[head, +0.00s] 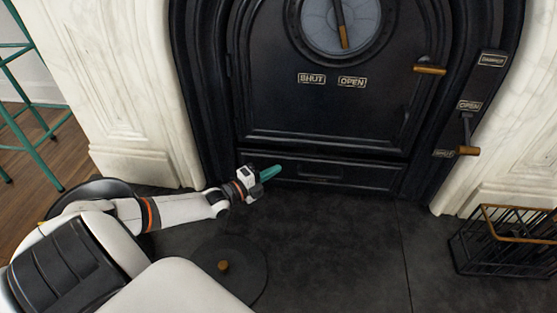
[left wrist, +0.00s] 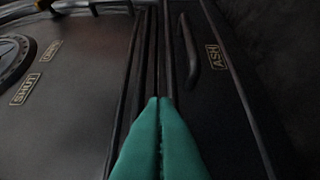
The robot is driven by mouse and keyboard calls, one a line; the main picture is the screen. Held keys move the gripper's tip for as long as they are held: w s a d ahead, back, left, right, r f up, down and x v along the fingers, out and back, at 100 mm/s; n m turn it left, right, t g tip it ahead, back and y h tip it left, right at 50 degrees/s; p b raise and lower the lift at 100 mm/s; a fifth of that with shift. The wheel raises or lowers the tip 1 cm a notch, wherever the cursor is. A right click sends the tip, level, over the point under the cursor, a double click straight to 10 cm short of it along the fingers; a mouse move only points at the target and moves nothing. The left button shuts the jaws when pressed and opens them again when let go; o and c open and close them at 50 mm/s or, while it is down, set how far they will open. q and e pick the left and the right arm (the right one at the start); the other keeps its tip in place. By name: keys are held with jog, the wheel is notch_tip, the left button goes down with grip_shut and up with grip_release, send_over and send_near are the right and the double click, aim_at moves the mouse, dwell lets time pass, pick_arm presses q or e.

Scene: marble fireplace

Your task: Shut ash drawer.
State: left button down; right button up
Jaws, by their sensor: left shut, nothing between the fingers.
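The ash drawer (head: 345,174) is the low black panel at the foot of the black fireplace front. In the left wrist view the ash drawer (left wrist: 228,110) shows sideways, with an ASH label and a dark bar handle (left wrist: 189,48). I cannot tell whether its face is fully flush with the surround. My left gripper (head: 271,171) is shut and empty, its teal fingers pointing right at the drawer's left end. In the left wrist view the shut fingertips (left wrist: 159,99) overlap the seam beside the drawer; contact is unclear. My right gripper is out of view.
Above the drawer is the black fire door (head: 320,115) with SHUT and OPEN labels. Brass-tipped levers (head: 430,70) stick out at the right. A black wire rack (head: 505,245) stands at the right. A round dark lid (head: 245,275) lies on the dark hearth, which is otherwise mostly clear.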

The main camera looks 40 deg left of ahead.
aim_at(288, 154)
pick_arm(q)
jog(key=w+b, duration=0.1)
jog(key=w, duration=0.1)
jog(key=w+a+b, duration=0.1)
jog(key=w+b, duration=0.1)
jog(key=shift+a+f+b, duration=0.15)
jog(key=shift+f+b, duration=0.05)
jog(key=shift+b, duration=0.1)
jog(key=shift+w+a+r+b, duration=0.15)
jog(key=shift+w+a+b, duration=0.1)
jog(key=shift+w+b, duration=0.1)
jog(key=shift+r, duration=0.1)
